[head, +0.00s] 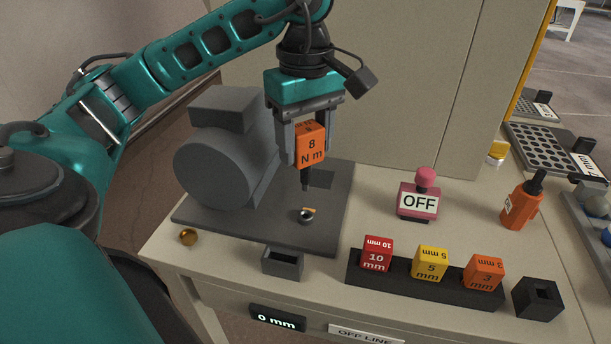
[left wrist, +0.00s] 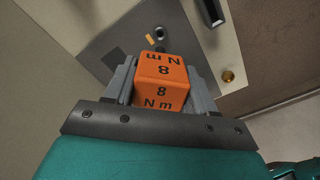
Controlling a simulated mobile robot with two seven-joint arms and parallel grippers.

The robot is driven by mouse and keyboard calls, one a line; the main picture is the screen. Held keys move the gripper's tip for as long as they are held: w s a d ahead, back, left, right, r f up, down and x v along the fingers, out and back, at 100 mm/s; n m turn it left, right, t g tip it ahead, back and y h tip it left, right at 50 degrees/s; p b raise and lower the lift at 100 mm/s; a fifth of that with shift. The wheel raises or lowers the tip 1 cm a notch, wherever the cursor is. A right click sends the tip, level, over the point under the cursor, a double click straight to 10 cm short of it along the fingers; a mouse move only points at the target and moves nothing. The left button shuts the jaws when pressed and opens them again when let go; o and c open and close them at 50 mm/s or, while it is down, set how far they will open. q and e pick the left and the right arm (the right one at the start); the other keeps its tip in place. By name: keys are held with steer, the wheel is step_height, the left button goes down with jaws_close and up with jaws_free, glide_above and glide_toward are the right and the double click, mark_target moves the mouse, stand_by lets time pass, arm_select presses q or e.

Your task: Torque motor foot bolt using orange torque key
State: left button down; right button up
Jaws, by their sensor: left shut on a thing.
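My left gripper (head: 305,150) is shut on the orange torque key (head: 311,146), marked 8 N m. The key is upright, its dark shaft pointing down above the grey motor base plate (head: 250,228). The foot bolt (head: 306,215), a dark round head with a small orange mark, sits on the plate just below and apart from the key tip. The grey motor (head: 220,160) stands on the plate at the left. In the left wrist view the key (left wrist: 163,82) fills the jaws, and the bolt (left wrist: 159,34) shows just beyond it. My right gripper is not in view.
A black rack (head: 425,282) holds red 10 mm, yellow 5 mm and orange 3 mm blocks at the front. A pink OFF switch (head: 419,200) and another orange tool (head: 522,203) stand to the right. A brass knob (head: 188,237) is at front left.

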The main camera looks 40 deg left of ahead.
arm_select(q)
steer(key=n, duration=0.3)
steer(key=shift+n+p, duration=0.3)
steer(key=shift+n, duration=0.1)
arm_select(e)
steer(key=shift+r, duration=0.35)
arm_select(q)
steer(key=shift+w+d+m+p, duration=0.3)
steer(key=shift+d+m+p, duration=0.15)
steer(key=shift+m, duration=0.25)
steer(key=w+d+f+m+p, duration=0.1)
steer(key=w+d+m+p, duration=0.1)
steer(key=d+m, duration=0.3)
steer(key=w+d+f+m+p, duration=0.1)
steer(key=w+d+m+p, duration=0.2)
steer(key=m, duration=0.9)
steer(key=d+p, duration=0.2)
steer(key=d, duration=0.1)
steer(key=shift+f+m, duration=0.25)
steer(key=shift+m, duration=0.05)
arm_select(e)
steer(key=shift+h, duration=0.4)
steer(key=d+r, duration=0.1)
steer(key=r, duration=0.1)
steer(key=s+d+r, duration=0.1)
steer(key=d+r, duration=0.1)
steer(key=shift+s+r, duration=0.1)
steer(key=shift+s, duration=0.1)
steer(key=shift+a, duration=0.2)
